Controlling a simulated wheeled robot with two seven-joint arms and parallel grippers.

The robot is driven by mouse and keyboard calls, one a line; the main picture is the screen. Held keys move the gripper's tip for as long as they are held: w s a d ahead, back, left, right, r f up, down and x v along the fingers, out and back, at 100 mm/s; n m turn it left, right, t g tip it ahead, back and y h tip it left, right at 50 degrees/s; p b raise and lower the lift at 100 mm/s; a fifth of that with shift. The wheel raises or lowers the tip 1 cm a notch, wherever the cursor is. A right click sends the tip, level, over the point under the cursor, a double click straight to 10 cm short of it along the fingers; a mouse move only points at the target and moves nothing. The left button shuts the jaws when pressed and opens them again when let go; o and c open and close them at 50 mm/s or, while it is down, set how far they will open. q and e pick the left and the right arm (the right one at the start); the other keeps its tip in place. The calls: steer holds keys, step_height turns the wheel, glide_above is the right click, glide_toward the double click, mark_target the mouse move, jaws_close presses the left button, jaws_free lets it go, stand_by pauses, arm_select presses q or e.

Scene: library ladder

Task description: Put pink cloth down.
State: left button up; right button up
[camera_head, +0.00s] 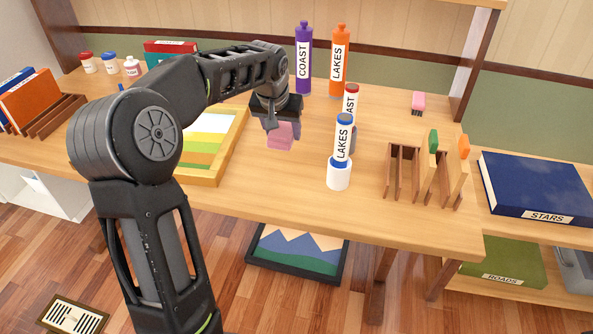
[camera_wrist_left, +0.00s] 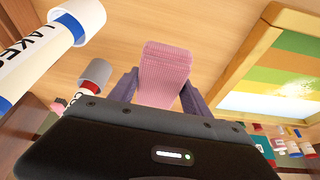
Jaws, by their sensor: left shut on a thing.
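The pink cloth (camera_head: 281,136) is a small folded block between the fingers of my left gripper (camera_head: 279,124). In the left wrist view the pink cloth (camera_wrist_left: 165,75) stands out between the two dark fingers of the left gripper (camera_wrist_left: 163,92), which is shut on it. The gripper points down over the wooden table (camera_head: 270,190), just right of the framed striped picture. I cannot tell whether the cloth touches the table top. My right gripper is in neither view.
A LAKES tube in a white holder (camera_head: 339,176) and another tube (camera_head: 350,104) stand right of the gripper. Purple (camera_head: 303,60) and orange (camera_head: 339,62) bottles stand behind. A framed striped picture (camera_head: 231,146) is left. A wooden rack (camera_head: 404,172) stands right. The table front is clear.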

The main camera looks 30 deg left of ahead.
mark_target(284, 165)
arm_select(q)
steer(key=shift+a, duration=0.2)
steer(key=shift+d+f, duration=0.1)
steer(key=shift+f, duration=2.45)
steer(key=shift+f, duration=2.5)
steer(key=shift+f+b, duration=0.15)
steer(key=shift+b, duration=0.15)
steer(key=o, duration=1.2)
